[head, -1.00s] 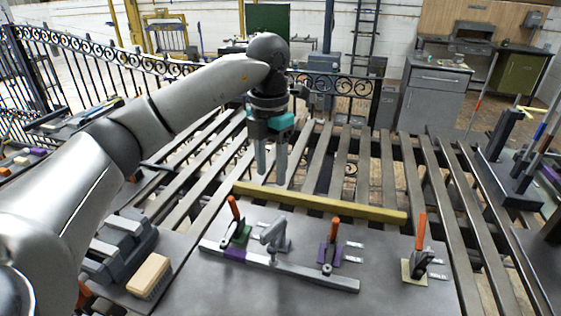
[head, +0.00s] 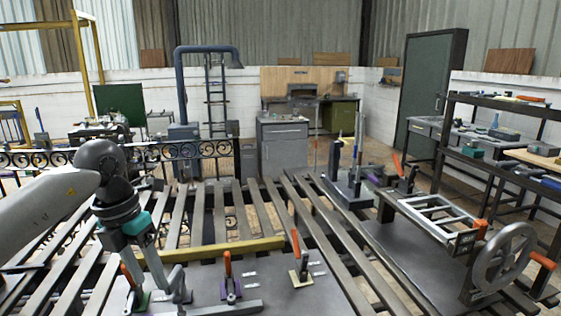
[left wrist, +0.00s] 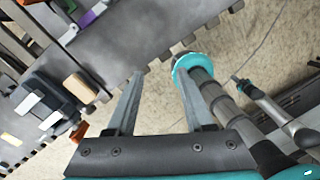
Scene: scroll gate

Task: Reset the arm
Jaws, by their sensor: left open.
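My left arm comes in from the left in the head view. Its gripper (head: 143,272) points down above the left part of the slatted metal table, near a metal plate with clamps. In the left wrist view the two fingers (left wrist: 158,72) are spread apart with nothing between them. My right gripper does not show in the head view, and I cannot make it out in the left wrist view.
A yellow bar (head: 225,248) lies along the plate behind orange-handled clamps (head: 229,285). A ladder-like metal frame (head: 432,215) with a handwheel (head: 504,258) stands at right. A shelf rack (head: 545,105) is behind it. A tan block (left wrist: 80,87) lies on the plate edge.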

